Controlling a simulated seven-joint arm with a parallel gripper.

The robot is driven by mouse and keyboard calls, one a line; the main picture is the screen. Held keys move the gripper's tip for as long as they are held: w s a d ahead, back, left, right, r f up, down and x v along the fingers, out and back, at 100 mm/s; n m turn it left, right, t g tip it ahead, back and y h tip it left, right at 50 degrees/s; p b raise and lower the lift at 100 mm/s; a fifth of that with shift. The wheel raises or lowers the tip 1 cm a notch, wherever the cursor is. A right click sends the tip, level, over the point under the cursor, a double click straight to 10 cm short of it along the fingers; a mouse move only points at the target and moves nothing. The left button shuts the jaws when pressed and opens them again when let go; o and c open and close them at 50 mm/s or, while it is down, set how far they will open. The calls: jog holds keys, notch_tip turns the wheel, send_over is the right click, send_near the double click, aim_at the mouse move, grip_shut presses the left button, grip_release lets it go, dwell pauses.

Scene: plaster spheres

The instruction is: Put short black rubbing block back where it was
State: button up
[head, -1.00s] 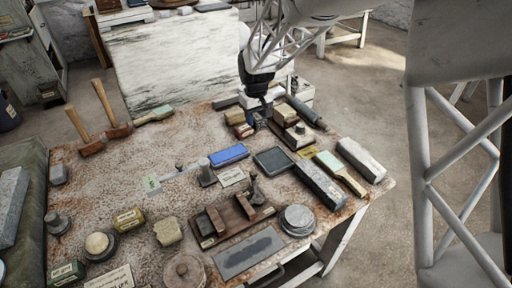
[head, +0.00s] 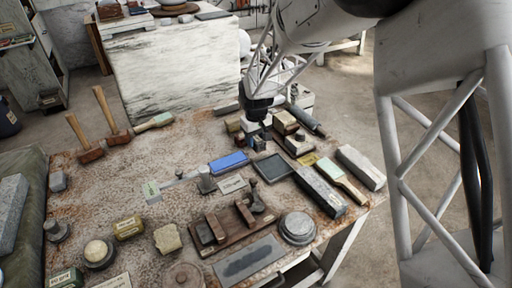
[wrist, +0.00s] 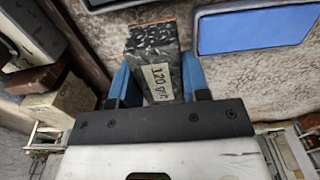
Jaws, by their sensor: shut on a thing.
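My gripper (wrist: 158,78) shows in the wrist view with its two blue fingers on either side of a short black speckled block (wrist: 152,45). The block has a pale label reading "120" and a reddish-brown far end. In the head view my gripper (head: 257,141) is over the back right part of the stained table, behind the blue slab. The block is too small there to make out clearly. I cannot tell whether it touches the table.
A blue slab (head: 229,162) and a dark framed slab (head: 272,167) lie in front of my gripper. A tan-topped block (head: 286,122) stands to its right. Long grey blocks (head: 320,191) lie near the right edge. The table's left middle is fairly clear.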

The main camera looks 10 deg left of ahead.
aim_at(256, 137)
jog(key=shift+f, duration=0.2)
jog(key=shift+f, duration=1.75)
jog(key=shift+f, duration=0.15)
jog(key=o, duration=0.7)
notch_tip(256, 137, up, 12)
jog(key=shift+r, duration=0.15)
